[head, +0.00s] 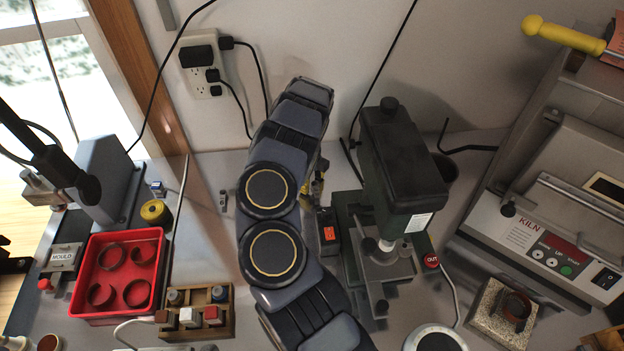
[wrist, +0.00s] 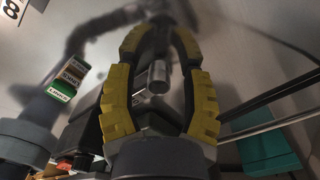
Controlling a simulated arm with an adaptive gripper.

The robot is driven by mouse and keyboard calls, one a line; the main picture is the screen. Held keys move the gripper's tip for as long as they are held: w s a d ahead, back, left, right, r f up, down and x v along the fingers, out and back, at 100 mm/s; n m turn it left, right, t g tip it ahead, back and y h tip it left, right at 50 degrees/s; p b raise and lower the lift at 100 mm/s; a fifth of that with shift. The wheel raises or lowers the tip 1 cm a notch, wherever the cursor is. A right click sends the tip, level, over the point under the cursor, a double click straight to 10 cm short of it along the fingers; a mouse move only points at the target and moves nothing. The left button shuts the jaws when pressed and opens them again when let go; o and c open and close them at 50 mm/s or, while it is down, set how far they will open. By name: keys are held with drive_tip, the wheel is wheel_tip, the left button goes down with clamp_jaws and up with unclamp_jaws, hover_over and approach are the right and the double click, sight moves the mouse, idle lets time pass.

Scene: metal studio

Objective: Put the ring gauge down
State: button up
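My gripper (wrist: 158,32) shows in the wrist view with two yellow-padded fingers that curve inward at the tips. A small silver cylinder (wrist: 158,77) shows in the gap between them, apart from both pads in the picture; I cannot tell whether it belongs to the ring gauge. A dark, blurred shape lies around the fingertips, so I cannot tell whether they grip anything. In the head view only a bit of yellow from my gripper (head: 318,186) shows beside my arm, left of the green press. I cannot clearly identify the ring gauge in either view.
A red tray (head: 159,262) with several dark red rings lies at the left. A wooden stand (head: 228,322) with stamps is in front. The green press (head: 400,165) stands right of my arm. A kiln (head: 545,235) and a stone block (head: 492,325) bearing a brown ring are at the right.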

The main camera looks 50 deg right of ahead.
wheel_tip(320, 180, up, 12)
drive_tip(key=w+a+r+n+t+y, duration=0.1)
drive_tip(key=w+a+r+n, duration=0.65)
drive_tip(key=a, duration=0.45)
drive_tip(key=s+a+r+n+y, duration=0.1)
drive_tip(key=s+a+r+n, duration=0.1)
drive_tip(key=a+r+n, duration=0.5)
drive_tip(key=s+a+r+n, duration=0.2)
drive_tip(key=a+r+n, duration=0.1)
drive_tip(key=a+n, duration=0.4)
drive_tip(key=s+a+n, duration=0.3)
drive_tip(key=s+n, duration=0.1)
drive_tip(key=s, duration=0.3)
drive_tip(key=s+a+n+g+h, duration=0.1)
drive_tip(key=s+a+n, duration=0.2)
drive_tip(key=s+n, duration=0.2)
drive_tip(key=s+a+n+g+h, duration=0.1)
drive_tip(key=s+a+n, duration=0.2)
drive_tip(key=s, duration=0.8)
drive_tip(key=shift+s+a+r+n, duration=0.2)
drive_tip(key=shift+r+n, duration=0.25)
drive_tip(key=shift+n, duration=0.7)
